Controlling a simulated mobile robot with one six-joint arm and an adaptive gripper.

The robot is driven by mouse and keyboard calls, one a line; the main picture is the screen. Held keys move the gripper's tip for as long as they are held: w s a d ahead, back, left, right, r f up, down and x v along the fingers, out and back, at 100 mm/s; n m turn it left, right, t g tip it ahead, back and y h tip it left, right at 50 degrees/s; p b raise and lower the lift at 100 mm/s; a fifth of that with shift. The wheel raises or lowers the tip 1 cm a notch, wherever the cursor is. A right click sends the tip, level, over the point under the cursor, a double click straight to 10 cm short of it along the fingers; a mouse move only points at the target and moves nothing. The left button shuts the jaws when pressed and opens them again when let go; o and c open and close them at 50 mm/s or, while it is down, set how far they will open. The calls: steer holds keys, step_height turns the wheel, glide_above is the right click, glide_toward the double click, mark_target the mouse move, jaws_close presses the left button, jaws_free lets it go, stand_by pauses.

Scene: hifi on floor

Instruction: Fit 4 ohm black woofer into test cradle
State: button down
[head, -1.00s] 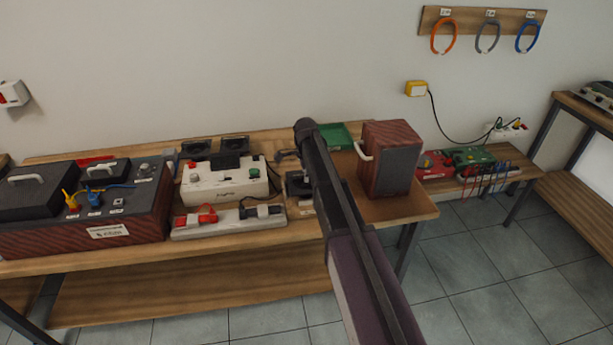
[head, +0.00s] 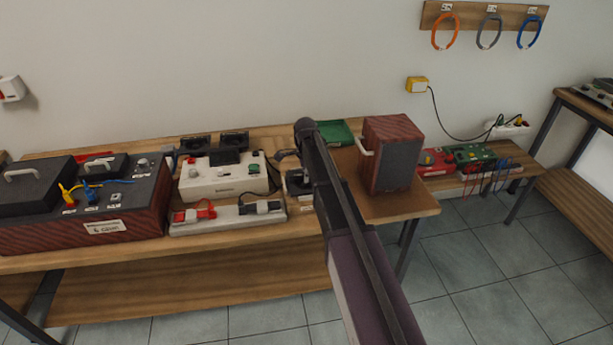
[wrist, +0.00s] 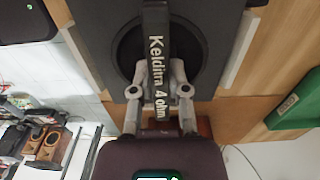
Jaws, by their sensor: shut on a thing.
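My gripper (wrist: 158,91) is shut on the bar of a black woofer (wrist: 108,42), lettered "4 ohm" with a brand name partly blurred. In the wrist view the woofer shows a square dark frame and round dark cone, with pale strips (wrist: 240,45) along its sides. I cannot tell whether these strips belong to the test cradle or whether the woofer touches them. In the head view my arm hides most of the gripper area; a small dark and grey piece (head: 297,183) shows just left of the arm on the bench.
A white tester (head: 215,186) and a terminal strip (head: 228,222) stand left of my arm. Two black units (head: 233,141) are behind. A large case (head: 85,205) fills the left. A wooden speaker cabinet (head: 390,153) stands close right; a green tray (head: 335,132) lies behind.

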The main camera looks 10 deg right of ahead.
steer(key=shift+f, duration=0.35)
steer(key=c, duration=0.5)
jaws_free()
steer(key=shift+c, duration=0.2)
steer(key=shift+r, duration=0.1)
step_height(320, 180, up, 8)
steer(key=p, duration=0.7)
steer(key=shift+p, duration=0.3)
stand_by(0.4)
steer(key=s+n, duration=1.8)
steer(key=s, duration=1.1)
steer(key=shift+d, duration=0.15)
